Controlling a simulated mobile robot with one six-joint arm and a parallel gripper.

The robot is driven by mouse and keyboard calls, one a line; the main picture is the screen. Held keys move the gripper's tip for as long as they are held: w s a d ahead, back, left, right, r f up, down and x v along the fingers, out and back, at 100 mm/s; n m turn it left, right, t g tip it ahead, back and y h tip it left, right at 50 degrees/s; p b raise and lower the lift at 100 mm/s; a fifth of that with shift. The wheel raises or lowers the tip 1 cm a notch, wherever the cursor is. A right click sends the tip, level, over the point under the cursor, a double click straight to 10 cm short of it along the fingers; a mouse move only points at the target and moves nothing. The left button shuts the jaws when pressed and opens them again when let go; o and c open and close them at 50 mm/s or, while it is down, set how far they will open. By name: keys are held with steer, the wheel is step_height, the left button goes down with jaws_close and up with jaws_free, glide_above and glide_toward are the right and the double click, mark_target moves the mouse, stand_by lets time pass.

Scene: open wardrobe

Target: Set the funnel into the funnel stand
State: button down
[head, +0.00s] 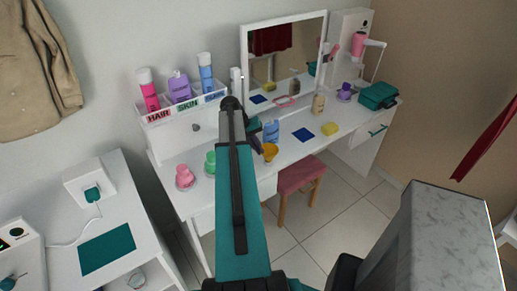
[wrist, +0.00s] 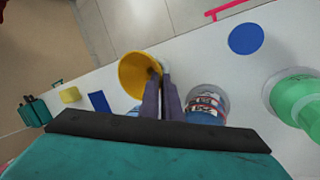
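The yellow funnel (head: 270,152) is at the front edge of the white dressing table, and its wide mouth also shows in the wrist view (wrist: 133,77). My gripper (wrist: 163,82) has its two dark fingers close together at the funnel's right side, with the rim between them. In the head view, my gripper (head: 262,143) is just above the funnel, which seems to be held above the table. I cannot make out a funnel stand for certain. My arm hides part of the table top.
A blue bottle (head: 271,130) stands beside my gripper. A blue square (head: 303,135) and a yellow sponge (head: 330,129) lie to the right. Green (head: 210,162) and pink (head: 184,175) bottles stand to the left. A pink stool (head: 302,174) is below. A mirror (head: 285,60) rises behind.

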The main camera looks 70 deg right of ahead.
steer(key=shift+f, duration=0.6)
steer(key=c, duration=1.9)
jaws_free()
steer(key=p+v, duration=0.6)
steer(key=v, duration=0.7)
steer(key=shift+w+r, duration=0.2)
steer(key=shift+r, duration=0.15)
steer(key=shift+a, duration=0.15)
